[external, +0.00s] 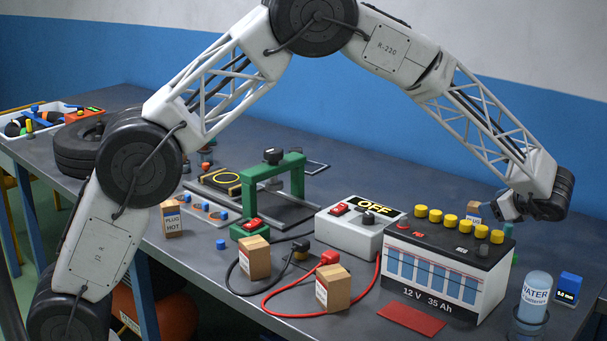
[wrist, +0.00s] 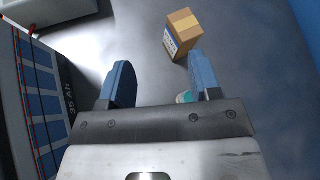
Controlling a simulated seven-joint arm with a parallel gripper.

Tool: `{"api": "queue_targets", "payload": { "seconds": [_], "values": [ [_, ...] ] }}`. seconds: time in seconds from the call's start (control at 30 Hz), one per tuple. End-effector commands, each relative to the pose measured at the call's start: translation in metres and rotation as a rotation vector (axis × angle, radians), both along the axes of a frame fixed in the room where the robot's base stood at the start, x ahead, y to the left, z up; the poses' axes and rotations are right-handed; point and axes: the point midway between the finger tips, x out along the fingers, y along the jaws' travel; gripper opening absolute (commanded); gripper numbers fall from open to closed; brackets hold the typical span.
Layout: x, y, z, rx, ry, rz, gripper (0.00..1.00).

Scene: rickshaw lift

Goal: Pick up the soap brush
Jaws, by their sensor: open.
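I cannot make out a soap brush for certain. A small teal-and-white thing (wrist: 184,97) shows in the wrist view, mostly hidden behind my right finger and the gripper body. A small green thing (external: 508,230) shows behind the battery's right end in the external view; it may be the same thing. In the external view my gripper (external: 508,206) hangs low behind the battery's right end, partly hidden by my wrist.
The car battery (external: 445,270) with yellow caps stands beside my gripper, on the left in the wrist view (wrist: 32,95). A cardboard box (wrist: 182,35) stands beyond the right fingertip. A water bottle (external: 534,297) and small blue meter (external: 568,288) stand at the right. A charger (external: 355,232) is left of the battery.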

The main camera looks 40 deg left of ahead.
Motion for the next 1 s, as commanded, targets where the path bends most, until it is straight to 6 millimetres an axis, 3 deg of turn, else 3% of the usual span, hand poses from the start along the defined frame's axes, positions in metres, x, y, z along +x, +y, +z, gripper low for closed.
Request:
{"api": "queue_targets", "payload": {
  "seconds": [0.2,0.4,0.6,1.0],
  "values": [
    [0.013,-0.046,-0.037,0.085,0.02,-0.074,0.58],
    [0.018,-0.071,-0.055,0.133,0.027,-0.115,0.58],
    [0.019,-0.079,-0.061,0.15,0.029,-0.128,0.58],
    [0.021,-0.074,-0.063,0.149,0.03,-0.127,0.58]
  ]
}}
